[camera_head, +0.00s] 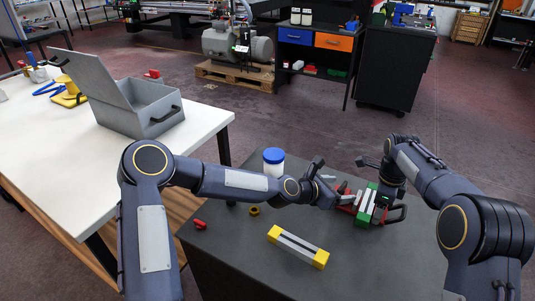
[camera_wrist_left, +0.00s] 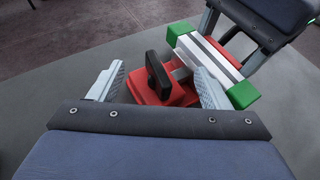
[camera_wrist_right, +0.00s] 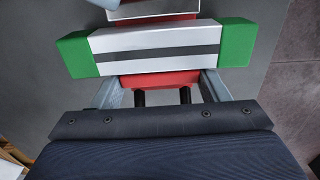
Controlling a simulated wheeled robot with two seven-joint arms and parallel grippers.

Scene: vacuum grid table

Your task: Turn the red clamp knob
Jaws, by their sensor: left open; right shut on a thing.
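The red clamp (camera_head: 345,198) lies on the dark table, with a green-ended silver bar (camera_head: 366,206) across it. In the left wrist view a black upright knob (camera_wrist_left: 157,75) stands on the red clamp body (camera_wrist_left: 150,88). My left gripper (camera_head: 330,193) is open, its fingers (camera_wrist_left: 158,86) on either side of the knob, apart from it. My right gripper (camera_head: 384,203) is at the clamp's other side. In the right wrist view its fingers (camera_wrist_right: 163,90) flank a red part (camera_wrist_right: 160,79) with black rods, beside the green-ended bar (camera_wrist_right: 155,50). Finger contact there is partly hidden.
A yellow-ended bar (camera_head: 298,246), a white jar with blue lid (camera_head: 273,162), a small yellow ring (camera_head: 254,211) and a small red piece (camera_head: 200,224) are on the dark table. A white table with an open grey box (camera_head: 140,105) stands left.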

